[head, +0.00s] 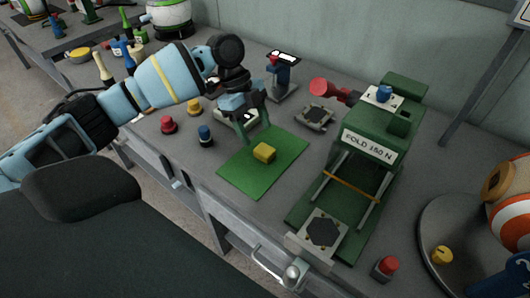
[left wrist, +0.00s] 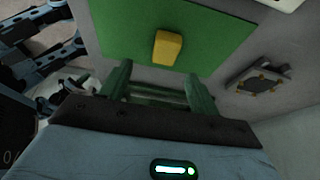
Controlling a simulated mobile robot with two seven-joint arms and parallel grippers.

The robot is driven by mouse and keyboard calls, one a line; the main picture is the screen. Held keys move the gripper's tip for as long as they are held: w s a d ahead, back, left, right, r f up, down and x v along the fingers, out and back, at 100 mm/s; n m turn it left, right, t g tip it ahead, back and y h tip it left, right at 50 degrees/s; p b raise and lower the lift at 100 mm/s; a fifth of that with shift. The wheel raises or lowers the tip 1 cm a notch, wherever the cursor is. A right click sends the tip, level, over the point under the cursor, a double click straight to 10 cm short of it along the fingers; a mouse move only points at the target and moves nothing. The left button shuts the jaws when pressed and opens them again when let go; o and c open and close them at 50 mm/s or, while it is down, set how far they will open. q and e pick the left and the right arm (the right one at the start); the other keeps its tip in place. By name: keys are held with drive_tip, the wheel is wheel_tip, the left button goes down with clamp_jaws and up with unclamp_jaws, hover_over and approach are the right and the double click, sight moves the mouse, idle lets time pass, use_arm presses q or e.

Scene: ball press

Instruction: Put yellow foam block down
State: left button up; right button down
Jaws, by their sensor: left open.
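The yellow foam block (head: 264,152) rests on the green mat (head: 238,179) on the bench. In the left wrist view the block (left wrist: 168,48) lies on the mat (left wrist: 120,30), just beyond my fingertips. My left gripper (head: 255,132) is open and empty at the back edge of the mat, pointing down, behind the block and apart from it. Its two green fingers (left wrist: 158,82) show spread in the left wrist view. My right gripper is not in view.
A green press (head: 370,150) labelled "FOLD 150 N" stands right of the mat, with a plate (head: 322,232) at its front. Red (head: 168,124) and blue (head: 205,134) pegs stand left. A round tray (head: 432,215) with a striped ball is at far right.

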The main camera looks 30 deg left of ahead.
sight(265, 149)
use_arm(q)
drive_tip(key=shift+w+x, duration=0.2)
drive_tip(key=shift+x, duration=1.5)
drive_tip(key=shift+w+x, duration=0.2)
drive_tip(key=shift+x, duration=1.5)
drive_tip(key=shift+a, duration=0.1)
drive_tip(key=c, duration=1.1)
drive_tip(key=shift+r, duration=0.1)
drive_tip(key=shift+r, duration=0.55)
wheel_tip(265, 149, up, 2)
drive_tip(key=shift+r, duration=0.25)
drive_tip(key=s+d, duration=0.2)
drive_tip(key=s, duration=0.2)
drive_tip(key=s+d, duration=0.3)
drive_tip(key=s, duration=0.2)
drive_tip(key=s+d+r, duration=0.1)
drive_tip(key=s+d, duration=0.1)
drive_tip(key=s, duration=0.3)
drive_tip(key=shift+s+d+r+p, duration=0.1)
drive_tip(key=shift+d+p, duration=0.2)
drive_tip(key=shift+p, duration=0.1)
